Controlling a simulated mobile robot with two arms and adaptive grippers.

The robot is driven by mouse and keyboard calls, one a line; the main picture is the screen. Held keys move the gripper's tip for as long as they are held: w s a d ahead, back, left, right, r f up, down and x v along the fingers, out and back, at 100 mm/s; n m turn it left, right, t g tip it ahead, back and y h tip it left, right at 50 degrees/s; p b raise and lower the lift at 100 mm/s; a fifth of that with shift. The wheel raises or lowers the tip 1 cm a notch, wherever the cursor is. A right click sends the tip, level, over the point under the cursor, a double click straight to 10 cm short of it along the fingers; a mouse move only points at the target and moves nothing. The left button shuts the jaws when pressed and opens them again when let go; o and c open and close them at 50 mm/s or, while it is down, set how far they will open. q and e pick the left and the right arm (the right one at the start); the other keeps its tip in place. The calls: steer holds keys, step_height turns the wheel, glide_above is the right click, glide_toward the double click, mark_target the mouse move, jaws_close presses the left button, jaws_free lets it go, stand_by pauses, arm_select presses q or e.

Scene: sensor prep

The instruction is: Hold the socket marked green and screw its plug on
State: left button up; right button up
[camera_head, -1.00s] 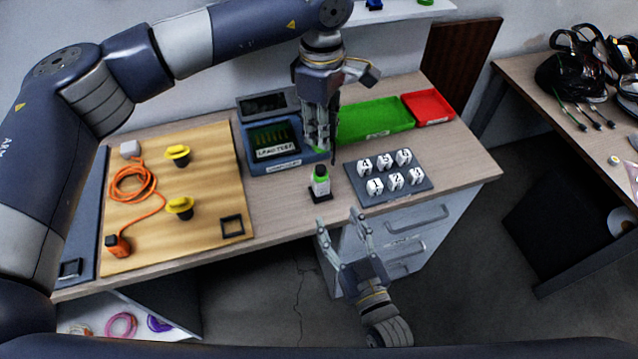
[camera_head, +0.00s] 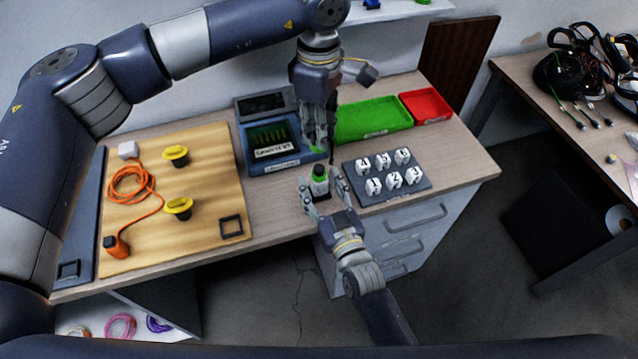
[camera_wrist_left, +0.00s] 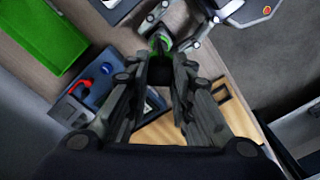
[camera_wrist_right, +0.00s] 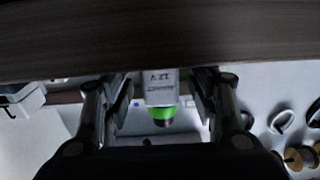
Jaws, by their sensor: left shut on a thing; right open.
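The socket (camera_head: 320,187) is a white body with a green band and dark top. It stands upright on a small black base near the bench's front edge. My right gripper (camera_head: 321,180) is open, one finger on each side of it. The right wrist view shows the white labelled socket (camera_wrist_right: 161,88) between the fingers, with gaps visible. My left gripper (camera_head: 318,144) is above and behind the socket, shut on a plug (camera_head: 316,149) with a green mark, mostly hidden by the fingers. In the left wrist view the green band (camera_wrist_left: 160,43) shows beyond the fingertips.
A blue test device (camera_head: 257,161) stands behind left, and a grey block of numbered white pieces (camera_head: 421,186) at right. Green (camera_head: 372,125) and red (camera_head: 428,106) trays lie behind. A wooden board (camera_head: 140,220) with an orange cable (camera_head: 131,183) is at left.

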steer(key=shift+w+a, duration=0.2)
steer(key=shift+w, duration=0.4)
jaws_close()
arm_select(q)
glide_above(319, 168)
steer(key=shift+w+f, duration=0.1)
steer(key=shift+f, duration=2.4)
steer(key=shift+f, duration=0.1)
steer(key=shift+f, duration=0.8)
steer(key=shift+f, duration=0.55)
